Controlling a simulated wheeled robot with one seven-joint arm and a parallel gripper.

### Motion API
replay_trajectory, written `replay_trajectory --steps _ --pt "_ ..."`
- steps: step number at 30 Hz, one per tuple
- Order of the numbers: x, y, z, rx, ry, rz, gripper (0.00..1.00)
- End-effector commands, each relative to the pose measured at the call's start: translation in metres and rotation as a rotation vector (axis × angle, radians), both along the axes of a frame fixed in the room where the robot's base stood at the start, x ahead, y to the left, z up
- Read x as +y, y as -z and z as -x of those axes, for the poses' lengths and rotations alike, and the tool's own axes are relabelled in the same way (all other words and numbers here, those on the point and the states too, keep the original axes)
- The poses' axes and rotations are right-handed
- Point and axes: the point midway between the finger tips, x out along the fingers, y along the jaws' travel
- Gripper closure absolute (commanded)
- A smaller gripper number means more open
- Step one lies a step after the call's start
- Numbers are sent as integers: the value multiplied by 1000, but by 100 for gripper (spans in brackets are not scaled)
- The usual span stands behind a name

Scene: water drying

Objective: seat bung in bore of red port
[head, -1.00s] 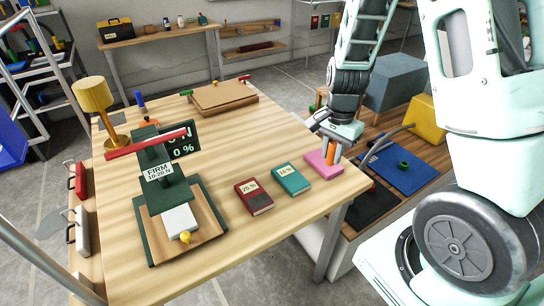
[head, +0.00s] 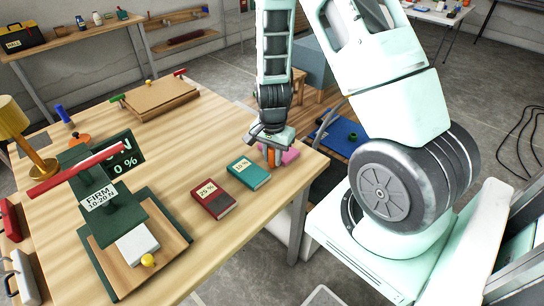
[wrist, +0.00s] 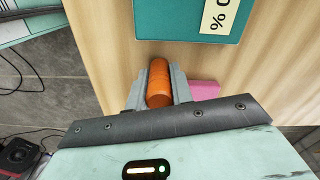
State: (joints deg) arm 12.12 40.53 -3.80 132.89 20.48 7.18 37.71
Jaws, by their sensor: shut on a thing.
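The orange bung (head: 271,157) is a ribbed cylinder, held between the fingers of my gripper (head: 270,147). In the wrist view the bung (wrist: 159,80) stands out between the two grey fingertips (wrist: 159,92). My gripper is just right of the teal block (head: 248,171) and beside the pink block (head: 291,156), near the table's right edge. A dark red block (head: 212,198) labelled 25 % lies left of the teal one. No bore shows clearly in it, and I cannot tell which thing is the red port.
A green press (head: 108,216) with a red bar and a white pad stands at the left, with a yellow ball (head: 148,260) in front. A cardboard-coloured board (head: 157,97) lies at the back. The table's middle is clear. A blue mat (head: 340,136) lies beyond the right edge.

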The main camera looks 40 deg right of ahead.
Motion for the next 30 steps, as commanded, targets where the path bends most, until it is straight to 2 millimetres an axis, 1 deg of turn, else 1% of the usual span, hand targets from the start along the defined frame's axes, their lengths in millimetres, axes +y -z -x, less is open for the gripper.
replay_trajectory --steps 2,9,13,14,15,16,25,28,30 --pt "0 5 0 0 1 0 100" --pt "0 5 0 -1 0 1 100" --pt "0 9 0 -1 0 1 100" --pt "0 8 0 -1 0 1 72" --pt "0 8 0 -1 0 1 61" --pt "0 8 0 -1 0 1 56" --pt "0 6 0 -1 0 1 56" --pt "0 -1 -1 -4 -1 2 56" --pt "0 -9 -2 -5 -2 2 56"
